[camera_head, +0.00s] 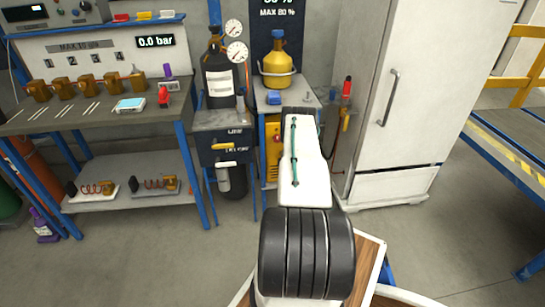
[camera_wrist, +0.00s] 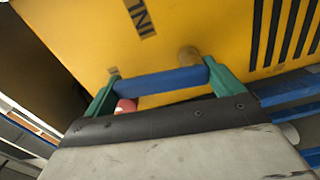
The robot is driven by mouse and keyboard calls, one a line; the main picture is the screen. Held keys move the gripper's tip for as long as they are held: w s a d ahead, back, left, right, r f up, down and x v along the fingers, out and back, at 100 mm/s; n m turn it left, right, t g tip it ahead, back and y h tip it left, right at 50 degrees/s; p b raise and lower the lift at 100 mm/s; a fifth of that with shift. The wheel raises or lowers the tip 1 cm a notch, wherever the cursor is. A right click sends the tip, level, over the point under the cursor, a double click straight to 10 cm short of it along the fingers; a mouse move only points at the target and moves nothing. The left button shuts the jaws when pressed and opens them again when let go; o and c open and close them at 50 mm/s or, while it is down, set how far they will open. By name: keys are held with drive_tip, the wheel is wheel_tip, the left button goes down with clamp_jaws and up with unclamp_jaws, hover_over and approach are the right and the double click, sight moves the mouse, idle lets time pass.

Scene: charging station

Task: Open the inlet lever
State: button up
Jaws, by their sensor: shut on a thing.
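The inlet lever (camera_wrist: 158,84) is a blue bar in the wrist view, in front of a yellow panel (camera_wrist: 235,35). A brass-coloured stub (camera_wrist: 188,57) shows just beyond it. My gripper (camera_wrist: 162,87) has its green fingers at the two ends of the bar and is shut on it. Part of a label reading "INL" is on the panel. In the head view, a yellow box (camera_head: 272,150) shows beside my white arm. The arm hides my gripper and the lever there.
A blue-framed stand (camera_head: 298,107) holds a yellow gas bottle (camera_head: 277,66). A black cylinder (camera_head: 217,75) with gauges stands left of it. A workbench (camera_head: 95,120) with brass valves is further left. A white cabinet (camera_head: 420,80) is close on the right. Open floor lies in front.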

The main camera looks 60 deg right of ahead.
idle(0.3)
drive_tip(key=shift+s, duration=0.1)
drive_tip(key=o, duration=1.1)
drive_tip(key=shift+c, duration=0.2)
drive_tip(key=shift+s+a, duration=0.15)
drive_tip(key=shift+a, duration=0.05)
drive_tip(key=v, duration=0.7)
